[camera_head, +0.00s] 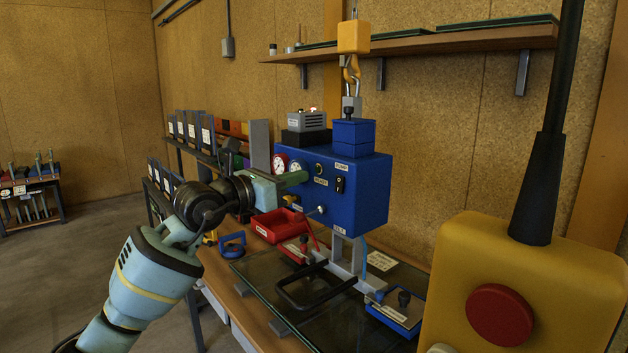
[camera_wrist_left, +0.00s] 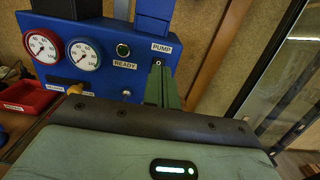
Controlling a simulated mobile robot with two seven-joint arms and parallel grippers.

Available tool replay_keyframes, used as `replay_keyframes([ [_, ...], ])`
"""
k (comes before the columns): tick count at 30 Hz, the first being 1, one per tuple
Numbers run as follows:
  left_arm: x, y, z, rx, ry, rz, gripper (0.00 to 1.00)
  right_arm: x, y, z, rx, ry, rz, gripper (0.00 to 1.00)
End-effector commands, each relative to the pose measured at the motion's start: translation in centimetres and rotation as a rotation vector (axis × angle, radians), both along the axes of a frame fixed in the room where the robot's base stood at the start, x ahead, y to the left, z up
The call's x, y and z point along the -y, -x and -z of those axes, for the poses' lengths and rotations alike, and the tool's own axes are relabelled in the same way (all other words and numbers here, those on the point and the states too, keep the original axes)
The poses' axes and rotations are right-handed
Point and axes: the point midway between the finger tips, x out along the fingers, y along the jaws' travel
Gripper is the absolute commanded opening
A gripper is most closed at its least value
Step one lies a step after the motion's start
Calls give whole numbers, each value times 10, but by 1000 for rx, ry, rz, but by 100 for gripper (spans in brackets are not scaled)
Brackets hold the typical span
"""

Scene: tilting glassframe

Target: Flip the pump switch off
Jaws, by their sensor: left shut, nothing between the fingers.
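The pump switch (camera_head: 340,185) is a small dark toggle on the front of the blue box (camera_head: 370,200), below the PUMP label. My left gripper (camera_head: 300,178) is shut and empty in front of the box, to the left of the switch in the head view. In the left wrist view the green fingers (camera_wrist_left: 161,84) point at the blue panel (camera_wrist_left: 95,80) just under the PUMP label (camera_wrist_left: 161,48). My right gripper is not in view.
Two gauges (camera_wrist_left: 82,54) and a READY light (camera_wrist_left: 123,50) sit left of the fingers. A hook (camera_head: 351,70) hangs above the box. A red tray (camera_head: 280,225) lies below my gripper. A yellow pendant with a red button (camera_head: 499,314) fills the right foreground.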

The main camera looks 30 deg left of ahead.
Motion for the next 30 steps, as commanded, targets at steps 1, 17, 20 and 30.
replay_keyframes([
  [1,-4,9,2,-1,-2,-2,0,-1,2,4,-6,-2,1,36],
  [17,-16,44,-7,2,2,0,0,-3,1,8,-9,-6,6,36],
  [20,-16,44,-7,2,1,0,0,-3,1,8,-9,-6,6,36],
  [30,-15,44,-6,0,5,4,0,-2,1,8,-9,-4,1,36],
])
